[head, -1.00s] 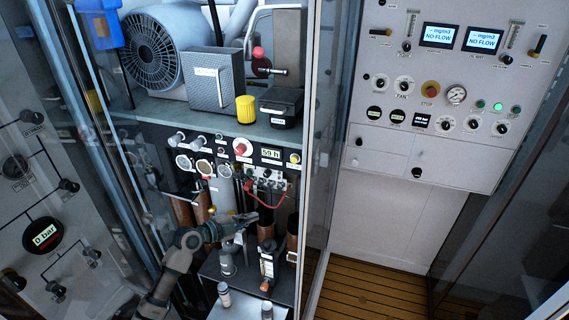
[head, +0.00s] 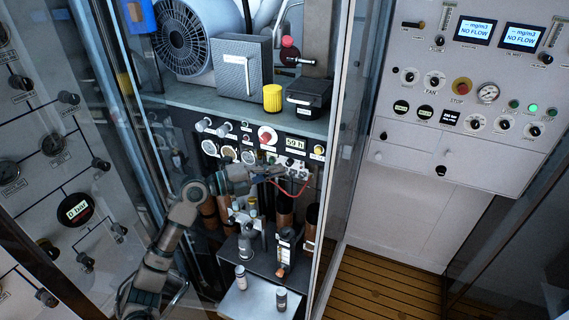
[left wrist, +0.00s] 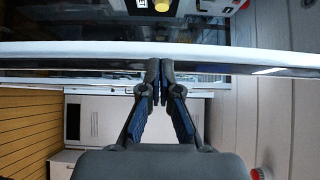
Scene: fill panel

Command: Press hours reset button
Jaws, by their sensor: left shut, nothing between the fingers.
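The hours display (head: 295,143) reads about 59 h on the dark panel under the shelf. A yellow button (head: 318,150) sits just right of it, apparently the hours reset button. In the left wrist view a yellow button (left wrist: 162,5) shows at the top edge, partly cut off. My left gripper (head: 283,170) is shut and empty, below and left of the yellow button and apart from it. Its closed fingertips (left wrist: 160,68) show in the left wrist view. My right gripper is not in view.
A red knob (head: 267,135) and several gauges sit left of the display. A red cable (head: 293,190) hangs near my gripper. A glass door edge (head: 338,150) stands close on the right. A shelf (head: 230,112) with a fan unit overhangs the panel.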

